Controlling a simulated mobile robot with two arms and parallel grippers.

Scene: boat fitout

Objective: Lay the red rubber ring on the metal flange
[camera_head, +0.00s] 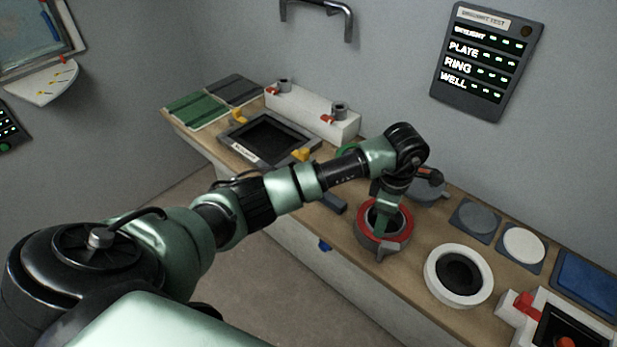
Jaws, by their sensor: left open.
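The red rubber ring (404,232) lies on top of the round grey metal flange (366,246) on the workbench. It looks flat and roughly centred, though my gripper hides part of it. My left gripper (384,226) points down over the ring and the flange's dark opening. Its jaws are open, with a finger reaching down at the ring's near side. I cannot tell whether the fingers touch the ring. My right gripper is not in view.
A white ring-shaped part (433,274) stands right of the flange. Grey and white discs on square pads (476,219) lie behind it. A dark framed tray (228,135) and a white block (310,114) are at the back left. A lit panel (487,62) hangs on the wall.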

